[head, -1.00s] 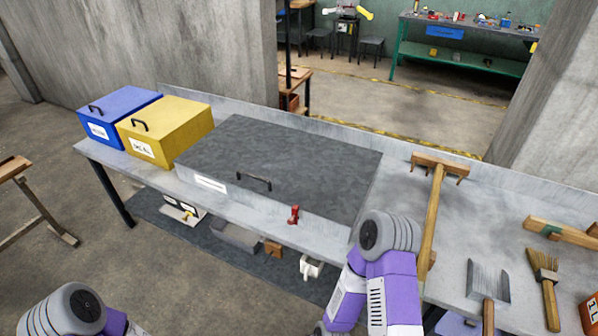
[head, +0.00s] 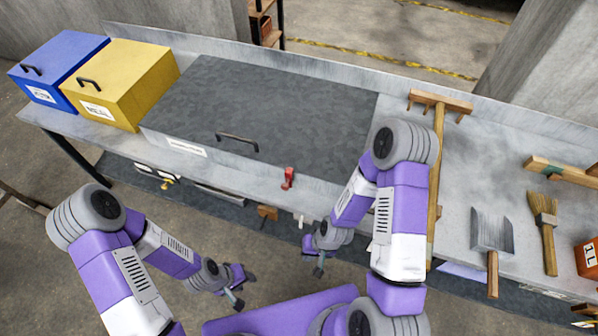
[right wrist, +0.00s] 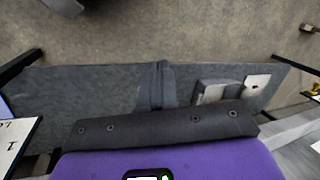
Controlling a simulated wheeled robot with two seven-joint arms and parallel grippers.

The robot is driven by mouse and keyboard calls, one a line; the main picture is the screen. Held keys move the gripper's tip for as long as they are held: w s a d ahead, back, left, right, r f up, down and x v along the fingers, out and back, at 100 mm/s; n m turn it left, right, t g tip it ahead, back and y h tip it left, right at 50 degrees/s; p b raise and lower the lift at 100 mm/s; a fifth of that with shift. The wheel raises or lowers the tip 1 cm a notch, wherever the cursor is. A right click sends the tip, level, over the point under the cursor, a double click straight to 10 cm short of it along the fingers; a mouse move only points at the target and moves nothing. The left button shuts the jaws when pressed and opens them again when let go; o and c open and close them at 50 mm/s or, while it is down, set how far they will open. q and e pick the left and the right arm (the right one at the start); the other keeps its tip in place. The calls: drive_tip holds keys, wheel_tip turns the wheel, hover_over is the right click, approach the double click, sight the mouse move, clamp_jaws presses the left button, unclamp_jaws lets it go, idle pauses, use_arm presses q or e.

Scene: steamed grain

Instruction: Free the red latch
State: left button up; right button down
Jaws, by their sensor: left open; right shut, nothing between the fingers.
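The red latch (head: 288,178) stands upright at the front side of a large dark grey lidded chest (head: 290,100), right of its black handle (head: 237,142). My right gripper (head: 319,269) hangs below and slightly right of the latch, apart from it, in front of the bench edge. It is shut and empty; its closed dark fingers (right wrist: 157,80) show in the right wrist view, where the latch is not visible. My left gripper (head: 238,300) is low in front of the bench, open, well away from the latch; its fingers look small there.
A blue box (head: 60,60) and a yellow box (head: 125,80) stand left of the chest. A wooden rake (head: 437,150), a scraper (head: 491,230) and a brush (head: 547,235) lie on the right. A lower shelf (right wrist: 90,85) holds several items.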

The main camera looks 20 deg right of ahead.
sight(288, 182)
use_arm(q)
wheel_tip(288, 182, up, 10)
drive_tip(key=p, duration=0.8)
drive_tip(key=shift+p, duration=0.4)
use_arm(e)
drive_tip(key=w+d+r+m, duration=0.1)
drive_tip(key=w+r, duration=0.3)
drive_tip(key=r, duration=0.4)
drive_tip(key=w+d+r+m+t, duration=0.1)
drive_tip(key=w+d+r, duration=0.3)
drive_tip(key=r, duration=0.5)
drive_tip(key=w+d+r+m, duration=0.1)
drive_tip(key=w+d+r, duration=0.2)
drive_tip(key=w+r, duration=0.3)
wheel_tip(288, 182, up, 3)
drive_tip(key=shift+w+r+m+t, duration=0.1)
drive_tip(key=shift+w+m+t, duration=0.2)
drive_tip(key=shift+t, duration=0.1)
use_arm(q)
drive_tip(key=shift+r, duration=0.1)
drive_tip(key=shift+w+f+b, duration=0.1)
drive_tip(key=shift+f+b, duration=0.55)
drive_tip(key=shift+b, duration=0.05)
use_arm(e)
drive_tip(key=w+a+f, duration=0.4)
drive_tip(key=a+f, duration=0.2)
drive_tip(key=f, duration=0.3)
drive_tip(key=shift+f, duration=0.2)
drive_tip(key=shift+w+a, duration=0.1)
drive_tip(key=shift+a, duration=0.05)
